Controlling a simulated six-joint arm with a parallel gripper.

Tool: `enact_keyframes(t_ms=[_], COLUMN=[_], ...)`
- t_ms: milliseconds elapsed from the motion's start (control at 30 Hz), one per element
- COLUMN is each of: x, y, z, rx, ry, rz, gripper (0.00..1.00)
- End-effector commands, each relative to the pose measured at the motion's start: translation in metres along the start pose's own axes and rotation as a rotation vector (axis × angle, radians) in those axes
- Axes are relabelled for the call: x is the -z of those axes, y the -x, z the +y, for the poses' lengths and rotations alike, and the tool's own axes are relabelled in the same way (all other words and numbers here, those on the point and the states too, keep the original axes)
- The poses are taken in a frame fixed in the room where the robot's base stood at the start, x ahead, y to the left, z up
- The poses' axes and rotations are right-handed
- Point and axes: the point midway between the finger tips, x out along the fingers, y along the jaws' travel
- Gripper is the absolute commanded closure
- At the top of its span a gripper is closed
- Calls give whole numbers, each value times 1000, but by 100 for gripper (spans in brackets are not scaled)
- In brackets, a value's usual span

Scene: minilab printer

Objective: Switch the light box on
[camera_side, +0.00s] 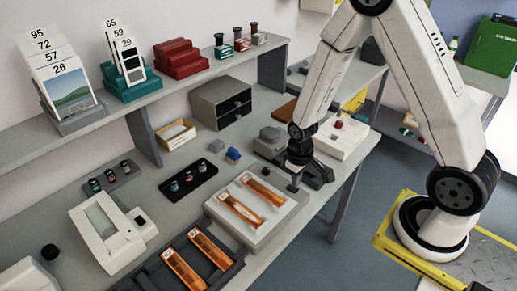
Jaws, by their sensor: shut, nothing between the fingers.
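The light box (284,213) is a low white box on the bench, in the middle of the side view. Two orange film strips lie on its top, a left strip (241,212) and a right strip (263,191). Its top looks pale, and I cannot tell whether it is lit. My gripper (294,187) points down at the far right corner of the light box, shut and empty. Its tips are at or just above that corner; contact cannot be told. No switch shows clearly, and the gripper covers part of that corner.
A dark tray (157,278) with more orange strips lies in front. A black tray (172,194) with small canisters and a white machine (88,233) stand to the left. A white unit with a red button (338,124) stands behind my gripper. Open floor lies right of the bench.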

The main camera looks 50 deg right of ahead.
Motion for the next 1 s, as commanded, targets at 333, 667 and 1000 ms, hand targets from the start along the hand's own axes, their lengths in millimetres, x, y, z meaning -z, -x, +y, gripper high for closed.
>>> enact_keyframes(t_ms=[333,667,1000], x=[0,1,0], y=[-4,-7,-11], z=[0,0,0], rx=[0,0,0], ry=[0,0,0], rz=[1,1,1], gripper=[100,100,100])
